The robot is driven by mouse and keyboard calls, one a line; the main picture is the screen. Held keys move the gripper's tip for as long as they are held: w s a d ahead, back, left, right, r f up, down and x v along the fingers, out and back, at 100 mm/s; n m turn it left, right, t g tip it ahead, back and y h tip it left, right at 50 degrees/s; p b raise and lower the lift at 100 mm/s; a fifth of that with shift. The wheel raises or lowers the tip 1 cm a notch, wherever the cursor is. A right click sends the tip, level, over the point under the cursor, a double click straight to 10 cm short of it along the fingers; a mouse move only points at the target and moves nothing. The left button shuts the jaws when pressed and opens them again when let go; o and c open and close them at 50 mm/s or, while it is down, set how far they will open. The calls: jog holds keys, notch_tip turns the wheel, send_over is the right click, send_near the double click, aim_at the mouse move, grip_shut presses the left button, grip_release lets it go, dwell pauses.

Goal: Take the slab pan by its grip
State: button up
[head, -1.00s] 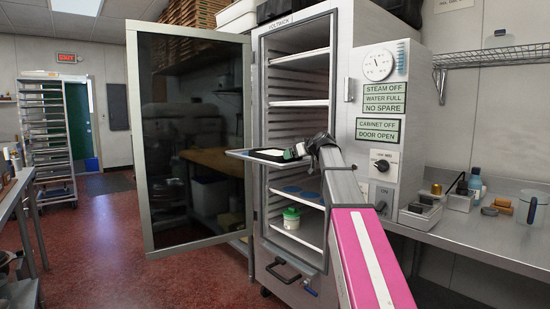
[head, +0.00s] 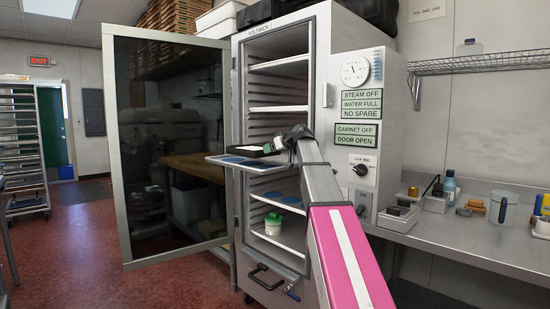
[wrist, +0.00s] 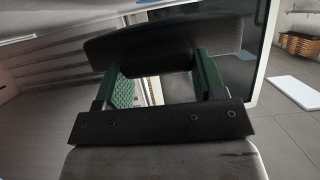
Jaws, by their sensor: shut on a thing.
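The slab pan (head: 258,151) is a dark shallow pan with something pale in it, in front of the open cabinet. It appears raised a little above a pulled-out shelf (head: 222,160) that bears blue discs. My gripper (head: 285,144) is at the pan's right side, partly hidden by my own wrist. In the wrist view my gripper's green fingers (wrist: 158,72) are shut on the pan's dark grip (wrist: 165,42), which spans across both fingertips. The rest of the pan is mostly hidden there.
The cabinet (head: 237,120) stands open, its glass door (head: 165,140) swung out to the left. A green-lidded tub (head: 273,225) and blue discs (head: 278,197) sit on lower shelves. A steel counter (head: 450,235) with small containers runs along the right.

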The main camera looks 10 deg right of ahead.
jog(key=s+a+r, duration=0.5)
jog(key=a+r, duration=0.1)
jog(key=a, duration=0.2)
jog(key=shift+s+a, duration=0.35)
jog(key=shift+r, duration=0.15)
jog(key=shift+r, duration=1.95)
